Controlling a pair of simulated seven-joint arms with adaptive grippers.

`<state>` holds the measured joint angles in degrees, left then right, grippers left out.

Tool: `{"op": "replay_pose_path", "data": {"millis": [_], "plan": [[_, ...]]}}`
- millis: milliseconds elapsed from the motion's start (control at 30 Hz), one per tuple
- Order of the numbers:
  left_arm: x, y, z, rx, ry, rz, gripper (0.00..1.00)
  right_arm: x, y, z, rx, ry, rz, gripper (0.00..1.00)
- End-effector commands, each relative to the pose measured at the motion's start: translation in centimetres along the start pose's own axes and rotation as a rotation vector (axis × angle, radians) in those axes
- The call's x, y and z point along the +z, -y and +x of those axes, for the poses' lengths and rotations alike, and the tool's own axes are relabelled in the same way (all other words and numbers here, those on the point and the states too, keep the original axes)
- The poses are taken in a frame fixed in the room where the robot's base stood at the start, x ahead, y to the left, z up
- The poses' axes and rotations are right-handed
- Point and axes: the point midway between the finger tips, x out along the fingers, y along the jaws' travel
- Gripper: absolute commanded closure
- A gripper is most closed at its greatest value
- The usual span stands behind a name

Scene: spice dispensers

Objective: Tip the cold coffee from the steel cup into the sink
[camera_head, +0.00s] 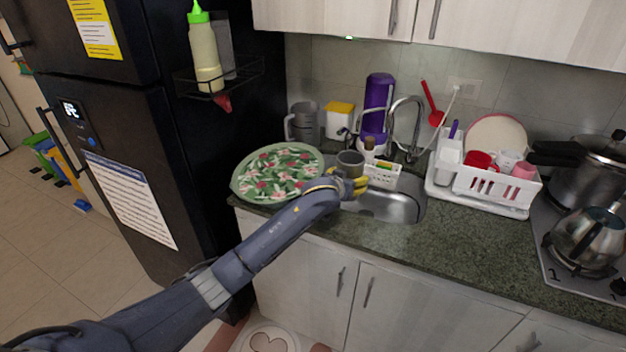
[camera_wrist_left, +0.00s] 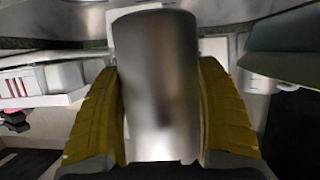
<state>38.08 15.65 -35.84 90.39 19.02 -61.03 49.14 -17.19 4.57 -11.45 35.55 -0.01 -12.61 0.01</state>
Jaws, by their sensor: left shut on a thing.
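The steel cup (camera_head: 350,162) is held over the left part of the sink, close to upright in the head view. My left gripper (camera_head: 352,184) is shut on it, with its yellow fingers around the cup's sides. In the left wrist view the cup (camera_wrist_left: 158,85) fills the middle, between the two yellow fingers of the gripper (camera_wrist_left: 160,125). The coffee inside cannot be made out. The steel sink (camera_head: 405,208) lies below and to the right of the cup. My right gripper is not in view.
A floral tray (camera_head: 277,172) lies left of the sink, close to my left arm. A dish rack (camera_head: 495,188) is to the right. Kettle (camera_head: 588,240) and pot stand on the stove.

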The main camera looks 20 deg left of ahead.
Motion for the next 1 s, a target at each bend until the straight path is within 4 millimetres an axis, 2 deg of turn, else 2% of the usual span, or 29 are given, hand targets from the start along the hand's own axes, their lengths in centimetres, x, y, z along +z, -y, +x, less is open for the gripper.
{"op": "replay_pose_path", "data": {"millis": [467,1000], "plan": [[0.04,0.17,0.08,0.02,0.012,-0.047,0.73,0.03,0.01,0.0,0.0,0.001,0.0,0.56],[0.71,0.9,0.58,0.117,0.08,-0.283,0.73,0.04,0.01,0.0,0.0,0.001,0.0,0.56]]}}
